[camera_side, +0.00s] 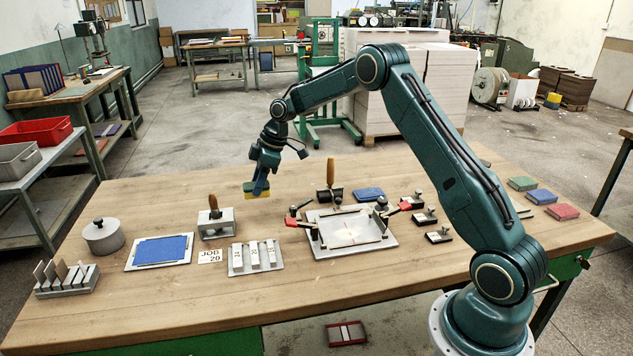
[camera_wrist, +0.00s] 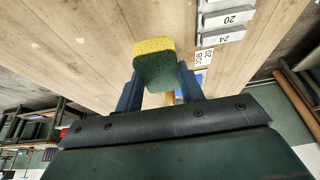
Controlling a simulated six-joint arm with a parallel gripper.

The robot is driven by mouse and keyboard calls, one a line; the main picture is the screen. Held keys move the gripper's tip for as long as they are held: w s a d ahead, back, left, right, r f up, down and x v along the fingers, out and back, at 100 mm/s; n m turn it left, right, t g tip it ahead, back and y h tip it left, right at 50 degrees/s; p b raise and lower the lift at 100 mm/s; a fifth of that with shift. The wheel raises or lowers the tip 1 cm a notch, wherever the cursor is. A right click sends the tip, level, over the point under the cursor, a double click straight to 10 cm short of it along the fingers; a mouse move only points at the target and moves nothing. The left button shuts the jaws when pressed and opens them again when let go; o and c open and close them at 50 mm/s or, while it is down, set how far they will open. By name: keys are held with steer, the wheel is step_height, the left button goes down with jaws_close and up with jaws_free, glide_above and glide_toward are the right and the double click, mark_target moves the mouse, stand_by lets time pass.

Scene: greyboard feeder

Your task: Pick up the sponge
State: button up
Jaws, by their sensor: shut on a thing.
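The sponge (camera_side: 250,190) is yellow with a dark green layer. It is between the fingers of my gripper (camera_side: 260,184), above the wooden table (camera_side: 290,320) in the side view. In the wrist view the sponge (camera_wrist: 154,64) sits between the two blue fingers of my gripper (camera_wrist: 158,88), with its yellow and green faces showing. My gripper is shut on it. The inner finger faces are partly hidden by the sponge.
A wood-handled block (camera_side: 216,222), a blue sheet on a plate (camera_side: 160,250) and a numbered block rack (camera_side: 256,257) stand nearby. A clamp fixture (camera_side: 350,232) is at the middle. A round lidded pot (camera_side: 103,236) is at left. The table's back left is clear.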

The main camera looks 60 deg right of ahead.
step_height(320, 180, up, 9)
steer(key=shift+r, duration=0.2)
steer(key=shift+o, duration=0.3)
stand_by(0.6)
steer(key=s+d+r+m+h, duration=0.1)
steer(key=s+d+r+m, duration=0.15)
steer(key=s+d, duration=0.6)
steer(key=s+d+r+m+t+h, duration=0.1)
steer(key=s+d+m, duration=0.35)
steer(key=d, duration=0.65)
steer(key=s+d+r+m+h, duration=0.1)
steer(key=s+d+r+m, duration=0.1)
steer(key=s+d, duration=0.65)
step_height(320, 180, down, 17)
steer(key=w+d, duration=0.1)
steer(key=d, duration=0.1)
steer(key=shift+w, duration=0.2)
steer(key=shift+f, duration=0.15)
steer(key=shift+f, duration=2.8)
